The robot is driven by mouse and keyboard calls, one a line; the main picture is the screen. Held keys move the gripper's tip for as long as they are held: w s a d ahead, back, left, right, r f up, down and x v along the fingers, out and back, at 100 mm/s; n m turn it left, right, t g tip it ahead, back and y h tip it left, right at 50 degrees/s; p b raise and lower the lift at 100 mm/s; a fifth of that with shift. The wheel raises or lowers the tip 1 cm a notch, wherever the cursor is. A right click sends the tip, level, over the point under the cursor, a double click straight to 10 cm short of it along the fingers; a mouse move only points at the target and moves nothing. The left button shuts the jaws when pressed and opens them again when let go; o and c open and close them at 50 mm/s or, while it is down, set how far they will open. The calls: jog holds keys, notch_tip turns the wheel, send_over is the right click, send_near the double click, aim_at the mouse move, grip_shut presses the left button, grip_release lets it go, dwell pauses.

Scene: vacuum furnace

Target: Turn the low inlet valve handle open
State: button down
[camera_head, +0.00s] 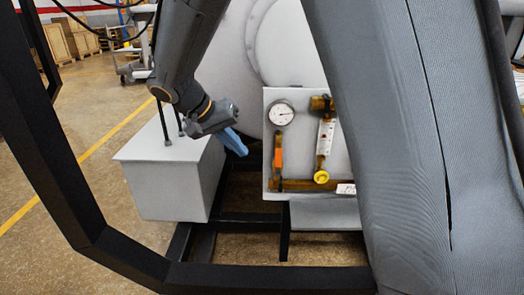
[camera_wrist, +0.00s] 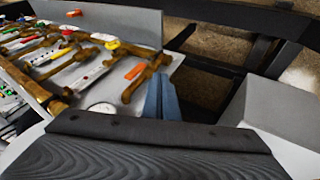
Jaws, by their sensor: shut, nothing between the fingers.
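A grey panel (camera_head: 270,96) carries a round gauge (camera_head: 281,113) and brass pipework. Below the gauge is an orange lever handle (camera_head: 279,158), hanging vertically; no readable label tells whether it is the low inlet valve's. In the wrist view an orange handle (camera_wrist: 135,71) lies just left of my fingertips, near the gauge (camera_wrist: 102,108). My gripper (camera_head: 242,152) has blue fingers, closed together and empty, left of the panel and apart from the orange handle in the picture. The fingers also show in the wrist view (camera_wrist: 162,98). The panel's right part is hidden behind my arm.
A light grey box (camera_head: 168,179) stands left of the panel, under my wrist. A large grey cylinder (camera_head: 290,50) is behind it. A black frame (camera_head: 270,278) runs along the front and left. Further brass valves with coloured handles (camera_wrist: 110,42) line the panel.

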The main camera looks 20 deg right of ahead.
jog(key=w+a+r, duration=0.2)
jog(key=p, duration=0.4)
send_near(278, 163)
jog(key=shift+m+t+h, duration=0.3)
jog(key=shift+t, duration=0.1)
jog(key=shift+w+d+f, duration=0.1)
jog(key=shift+w+f, duration=0.3)
jog(key=shift+f, duration=0.3)
jog(key=shift+w+d+f, duration=0.1)
jog(key=shift+w+f, duration=0.35)
jog(key=shift+f, duration=0.3)
jog(key=shift+w+d+f, duration=0.1)
jog(key=shift+w+f, duration=0.3)
jog(key=shift+f, duration=0.3)
